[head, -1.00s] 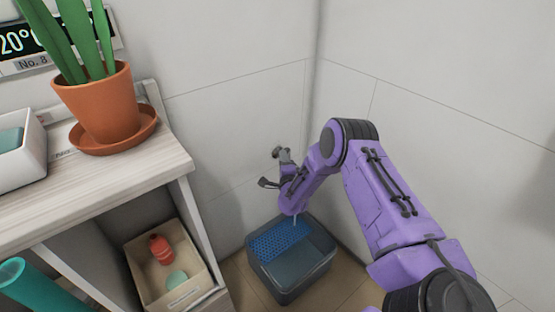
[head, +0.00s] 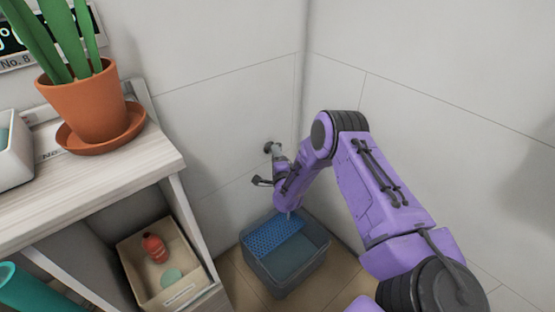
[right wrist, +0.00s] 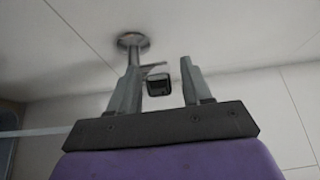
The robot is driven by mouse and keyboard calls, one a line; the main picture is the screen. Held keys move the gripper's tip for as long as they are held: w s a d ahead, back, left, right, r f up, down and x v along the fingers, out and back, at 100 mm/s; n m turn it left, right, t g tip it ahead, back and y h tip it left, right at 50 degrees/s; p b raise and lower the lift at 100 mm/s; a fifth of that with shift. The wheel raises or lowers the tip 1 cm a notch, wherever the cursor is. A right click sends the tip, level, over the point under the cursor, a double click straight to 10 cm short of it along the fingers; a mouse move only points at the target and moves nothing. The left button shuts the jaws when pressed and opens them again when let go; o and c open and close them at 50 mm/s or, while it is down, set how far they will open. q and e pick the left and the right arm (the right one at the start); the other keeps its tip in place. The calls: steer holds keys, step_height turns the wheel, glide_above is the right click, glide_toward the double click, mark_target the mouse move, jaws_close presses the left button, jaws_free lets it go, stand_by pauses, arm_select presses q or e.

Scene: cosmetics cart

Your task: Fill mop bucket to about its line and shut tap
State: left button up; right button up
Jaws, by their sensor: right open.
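The mop bucket (head: 287,268) is a grey, see-through tub on the floor in the corner, with a blue perforated insert (head: 273,239) across its back left part. The metal tap (head: 270,147) is on the wall above it; its round wall mount also shows in the right wrist view (right wrist: 132,41). My right gripper (right wrist: 160,62) is open at the tap, with a dark-ended tap part (right wrist: 158,84) showing between its fingers; contact cannot be told. A thin pale streak, apparently water, drops toward the bucket below my wrist. The fill line and water level are unclear. My left gripper is out of view.
A shelf unit (head: 125,190) stands left of the bucket, with a potted plant (head: 88,105) on top and a box (head: 175,290) holding a red bottle (head: 154,247) below. Walls close in behind and right. Some tiled floor is bare around the bucket.

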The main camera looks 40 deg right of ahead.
steer(key=p+v, duration=0.1)
steer(key=v, duration=0.8)
steer(key=shift+s, duration=0.35)
steer(key=shift+a, duration=0.2)
